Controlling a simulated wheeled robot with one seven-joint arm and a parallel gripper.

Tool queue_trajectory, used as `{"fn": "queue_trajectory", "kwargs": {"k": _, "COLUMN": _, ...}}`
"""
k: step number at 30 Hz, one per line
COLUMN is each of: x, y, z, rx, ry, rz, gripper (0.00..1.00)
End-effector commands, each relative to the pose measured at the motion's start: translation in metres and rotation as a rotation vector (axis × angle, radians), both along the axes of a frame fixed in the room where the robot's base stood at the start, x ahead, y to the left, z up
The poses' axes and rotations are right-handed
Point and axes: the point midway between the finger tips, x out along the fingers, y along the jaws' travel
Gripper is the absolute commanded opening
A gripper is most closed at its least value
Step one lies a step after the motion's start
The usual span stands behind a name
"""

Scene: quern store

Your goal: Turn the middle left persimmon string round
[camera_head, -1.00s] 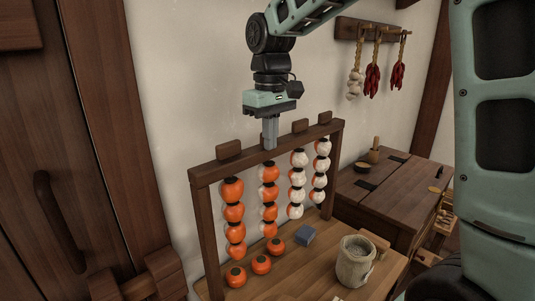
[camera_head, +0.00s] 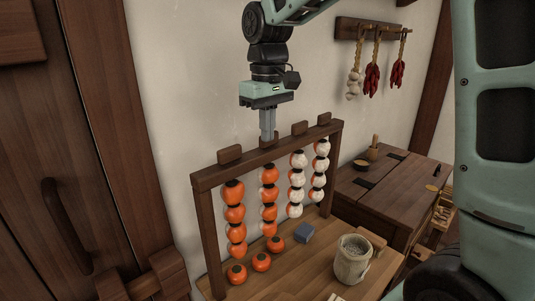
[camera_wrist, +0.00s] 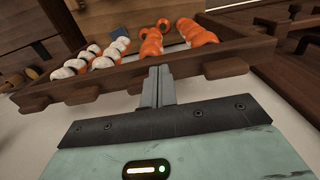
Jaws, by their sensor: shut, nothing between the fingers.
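A dark wooden rack (camera_head: 207,238) holds persimmon strings under wooden knobs on its top bar. The middle left string (camera_head: 269,195) shows orange sides forward, as does the far left string (camera_head: 234,213). The middle right string (camera_head: 296,185) and far right string (camera_head: 319,170) show mostly white sides. My gripper (camera_head: 268,138) points down at the top bar above the middle left string, its fingers shut and empty. It hides most of that string's knob, and I cannot tell whether the tips touch it. In the wrist view the shut fingers (camera_wrist: 157,88) are beside the bar.
Loose persimmons (camera_head: 261,262), a blue-grey block (camera_head: 304,233) and a cloth-like pot (camera_head: 352,259) are on the wooden bench under and before the rack. A plain wall is close behind. A wooden chest (camera_head: 395,195) stands to the right.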

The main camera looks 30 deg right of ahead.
Motion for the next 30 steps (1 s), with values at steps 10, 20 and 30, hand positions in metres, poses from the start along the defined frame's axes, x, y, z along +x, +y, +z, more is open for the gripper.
{"fn": "queue_trajectory", "kwargs": {"k": 10, "x": -0.001, "y": 0.001, "z": 0.019, "rx": 0.0, "ry": 0.0, "rz": 0.0, "gripper": 0.0}}
{"fn": "queue_trajectory", "kwargs": {"k": 20, "x": -0.002, "y": 0.002, "z": 0.031, "rx": 0.0, "ry": 0.0, "rz": 0.0, "gripper": 0.0}}
{"fn": "queue_trajectory", "kwargs": {"k": 30, "x": -0.002, "y": 0.002, "z": 0.03, "rx": 0.0, "ry": 0.0, "rz": 0.0, "gripper": 0.0}}
